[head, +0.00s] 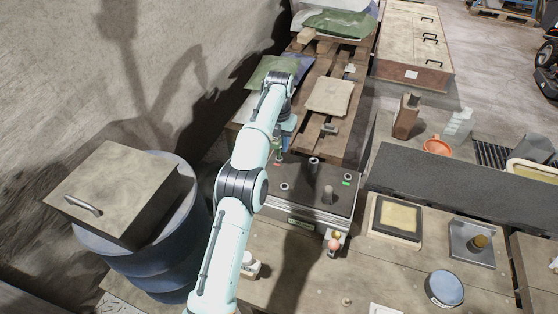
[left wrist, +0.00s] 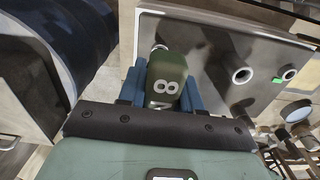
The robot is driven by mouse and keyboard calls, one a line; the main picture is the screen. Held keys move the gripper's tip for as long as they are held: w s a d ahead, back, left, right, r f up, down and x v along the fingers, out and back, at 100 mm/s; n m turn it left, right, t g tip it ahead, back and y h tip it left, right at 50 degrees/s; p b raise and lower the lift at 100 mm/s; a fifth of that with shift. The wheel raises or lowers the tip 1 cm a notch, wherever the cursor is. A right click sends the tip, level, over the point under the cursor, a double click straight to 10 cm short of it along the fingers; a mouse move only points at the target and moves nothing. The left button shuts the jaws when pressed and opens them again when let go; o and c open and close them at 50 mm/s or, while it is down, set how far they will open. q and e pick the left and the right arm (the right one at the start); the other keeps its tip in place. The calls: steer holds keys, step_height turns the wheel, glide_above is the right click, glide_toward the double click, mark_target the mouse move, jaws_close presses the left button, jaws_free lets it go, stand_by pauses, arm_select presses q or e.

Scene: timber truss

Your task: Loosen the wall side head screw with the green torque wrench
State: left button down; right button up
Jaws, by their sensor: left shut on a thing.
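My left gripper (head: 287,127) is shut on the green torque wrench (head: 278,145), above the wall-side edge of a grey metal block (head: 310,208). In the left wrist view the wrench (left wrist: 167,70) stands between the blue fingers and carries a white 8. A red mark lies on the block just below the wrench in the head view. The wall side head screw is mostly hidden under the wrench; I cannot tell whether the wrench sits on it. My right gripper is not in view.
A blue drum (head: 150,262) with a handled wooden box (head: 115,190) stands at the left, near the wall. A small tool with a pink ball (head: 333,244) is at the block's front edge. A framed pad (head: 397,219) and a blue round tin (head: 445,288) lie on the right.

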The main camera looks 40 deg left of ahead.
arm_select(q)
steer(key=shift+s+f, duration=0.1)
steer(key=shift+f, duration=0.2)
steer(key=shift+d+n+p, duration=0.1)
steer(key=shift+n+p, duration=0.7)
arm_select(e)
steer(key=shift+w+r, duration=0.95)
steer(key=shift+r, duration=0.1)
arm_select(q)
steer(key=shift+n+p, duration=0.3)
steer(key=shift+p, duration=0.15)
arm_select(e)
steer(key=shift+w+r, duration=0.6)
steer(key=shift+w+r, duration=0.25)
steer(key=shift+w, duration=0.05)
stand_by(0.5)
arm_select(q)
steer(key=shift+r, duration=0.2)
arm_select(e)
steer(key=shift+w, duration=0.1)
